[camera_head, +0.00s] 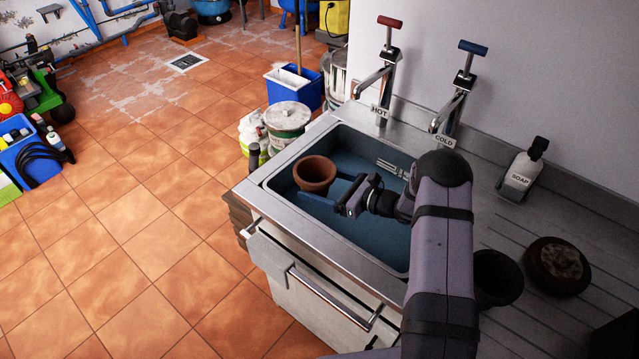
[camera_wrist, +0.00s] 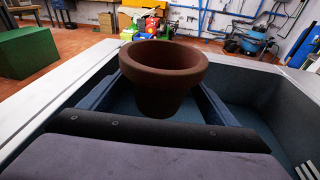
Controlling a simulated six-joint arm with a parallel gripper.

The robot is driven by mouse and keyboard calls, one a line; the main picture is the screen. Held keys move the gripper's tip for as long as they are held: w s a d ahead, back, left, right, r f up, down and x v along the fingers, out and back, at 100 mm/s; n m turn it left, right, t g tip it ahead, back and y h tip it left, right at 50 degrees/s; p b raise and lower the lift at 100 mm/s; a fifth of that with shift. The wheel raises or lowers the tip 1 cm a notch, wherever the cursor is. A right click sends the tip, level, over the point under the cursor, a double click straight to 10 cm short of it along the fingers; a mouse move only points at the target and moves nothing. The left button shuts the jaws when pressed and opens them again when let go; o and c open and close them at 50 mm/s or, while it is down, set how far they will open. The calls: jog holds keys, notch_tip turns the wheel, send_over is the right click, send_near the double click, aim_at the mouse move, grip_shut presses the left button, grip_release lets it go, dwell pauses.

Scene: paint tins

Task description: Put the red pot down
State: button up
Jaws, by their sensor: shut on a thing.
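The red pot (camera_head: 315,174) is a terracotta-brown, round, empty flower pot, upright over the left end of the sink basin in the head view. It also shows in the wrist view (camera_wrist: 163,75), between two blue fingers. My gripper (camera_head: 333,189) is shut on the pot, with a finger on either side of it. The pot's underside shows against the blue basin in the wrist view. I cannot tell whether it touches the basin floor.
The blue sink (camera_head: 372,247) has a steel rim and two taps, hot (camera_head: 376,75) and cold (camera_head: 462,85), behind it. A soap bottle (camera_head: 523,168), a dark pot (camera_head: 497,279) and a round brown object (camera_head: 556,266) stand on the drainer at right.

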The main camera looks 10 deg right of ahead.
jog(key=shift+f+b, duration=2)
jog(key=shift+f, duration=1.25)
jog(key=shift+f+b, duration=0.6)
jog(key=o, duration=1.1)
jog(key=shift+r+b, duration=0.65)
jog(key=shift+r, duration=4.35)
jog(key=shift+a, duration=0.1)
